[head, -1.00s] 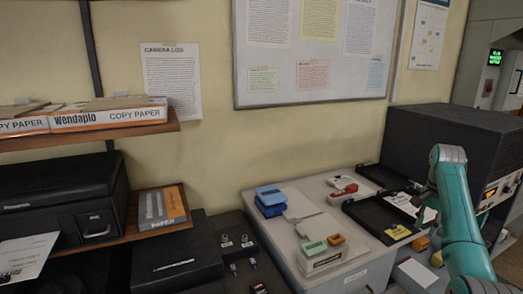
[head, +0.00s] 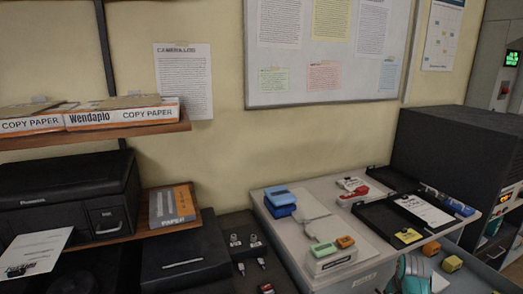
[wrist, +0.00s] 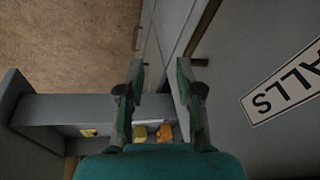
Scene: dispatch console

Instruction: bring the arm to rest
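My gripper (wrist: 160,75) shows in the wrist view with its two dark fingers apart and nothing between them. Its teal body fills the bottom of that view. Beyond the fingers are grey panel edges and a brown floor area. In the head view only a teal and grey part of my arm (head: 411,274) shows at the bottom edge, low in front of the grey console (head: 362,279).
A black cabinet (head: 455,150) stands at right. The wrist view shows a lettered sign (wrist: 285,85).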

